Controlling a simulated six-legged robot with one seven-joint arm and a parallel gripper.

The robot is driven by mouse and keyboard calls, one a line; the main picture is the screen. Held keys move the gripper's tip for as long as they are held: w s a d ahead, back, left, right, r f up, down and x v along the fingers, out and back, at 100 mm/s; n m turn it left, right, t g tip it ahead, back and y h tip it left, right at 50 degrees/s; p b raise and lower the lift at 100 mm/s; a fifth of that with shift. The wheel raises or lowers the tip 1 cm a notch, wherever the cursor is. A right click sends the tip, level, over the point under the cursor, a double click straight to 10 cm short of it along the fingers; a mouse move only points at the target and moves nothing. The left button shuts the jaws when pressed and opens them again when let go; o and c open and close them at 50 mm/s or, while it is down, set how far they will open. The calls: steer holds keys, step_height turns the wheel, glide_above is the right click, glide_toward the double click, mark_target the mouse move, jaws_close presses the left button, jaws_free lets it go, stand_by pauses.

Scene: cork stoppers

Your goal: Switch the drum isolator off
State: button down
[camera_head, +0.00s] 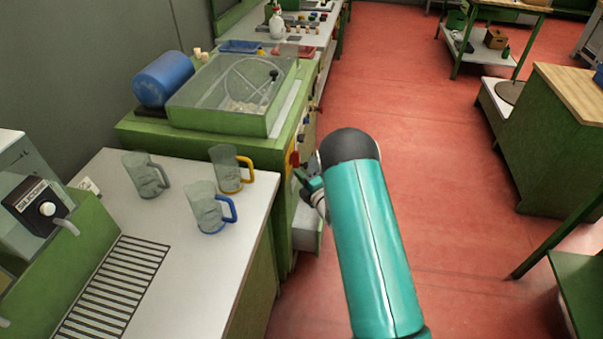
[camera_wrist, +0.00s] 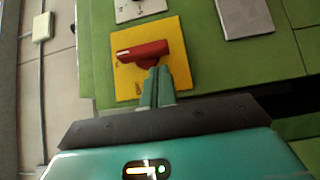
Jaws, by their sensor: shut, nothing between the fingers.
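The drum isolator is a red handle (camera_wrist: 142,50) on a square yellow plate (camera_wrist: 183,50), fixed to a green panel. In the wrist view the handle lies nearly level, tilted slightly up to the right. Its red part also shows at the machine's end in the head view (camera_head: 294,158). My gripper (camera_wrist: 157,72) is shut and empty. Its fingertips overlap the lower edge of the handle, right of its middle; I cannot tell whether they touch. The fingers hide part of the plate. In the head view my gripper (camera_head: 301,177) is close beside the isolator.
A green machine with a clear-walled box (camera_head: 225,95) and a blue drum (camera_head: 163,79) stands behind the isolator. Three jugs, with grey (camera_head: 146,175), yellow (camera_head: 230,169) and blue (camera_head: 211,208) handles, stand on the white worktop (camera_head: 180,260). Red floor (camera_head: 440,180) is free at right.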

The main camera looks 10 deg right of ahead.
steer(key=shift+w+d, duration=0.3)
steer(key=shift+w, duration=0.5)
